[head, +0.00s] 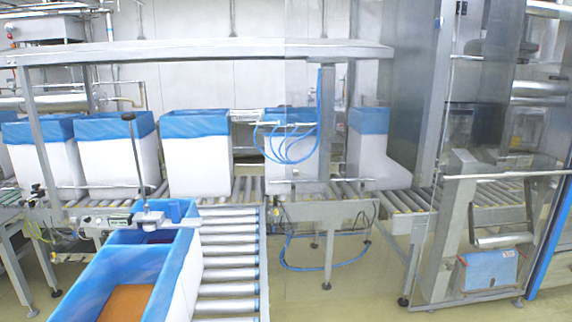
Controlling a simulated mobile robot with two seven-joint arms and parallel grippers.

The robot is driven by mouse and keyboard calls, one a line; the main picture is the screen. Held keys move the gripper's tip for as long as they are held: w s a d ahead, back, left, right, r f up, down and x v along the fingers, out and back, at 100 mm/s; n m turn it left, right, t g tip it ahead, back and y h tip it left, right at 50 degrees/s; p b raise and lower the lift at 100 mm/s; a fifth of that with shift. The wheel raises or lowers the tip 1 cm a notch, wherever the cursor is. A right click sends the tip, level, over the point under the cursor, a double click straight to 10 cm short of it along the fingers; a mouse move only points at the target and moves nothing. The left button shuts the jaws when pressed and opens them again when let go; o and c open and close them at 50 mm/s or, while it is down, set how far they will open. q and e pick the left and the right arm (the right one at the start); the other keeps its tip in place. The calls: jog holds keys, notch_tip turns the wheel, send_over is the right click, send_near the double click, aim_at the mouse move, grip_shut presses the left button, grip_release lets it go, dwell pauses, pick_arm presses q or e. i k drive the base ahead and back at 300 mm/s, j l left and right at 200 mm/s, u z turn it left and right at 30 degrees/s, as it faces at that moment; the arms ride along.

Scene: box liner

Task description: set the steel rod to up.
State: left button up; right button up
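A thin steel rod (137,165) with a dark knob on top stands nearly upright, leaning slightly to the left. Its lower end meets a small grey fitting (148,217) beside the front box. A horizontal steel bar (505,175) also crosses the machine frame at the right; I cannot tell which of the two the task means. Neither of my grippers is in view.
White boxes with blue liners (196,160) stand in a row on the roller conveyor. A nearer lined box (190,270) sits beside bare rollers (228,265). An overhead metal shelf (200,50) spans the row. Open floor (345,295) lies in front.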

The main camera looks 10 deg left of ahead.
aim_at(148, 226)
jog(key=k+j, duration=0.1)
jog(key=j, duration=0.3)
jog(key=k+j, duration=0.1)
jog(key=j, duration=0.7)
jog(key=k+j+z, duration=0.1)
jog(key=j, duration=0.3)
jog(key=k, duration=0.05)
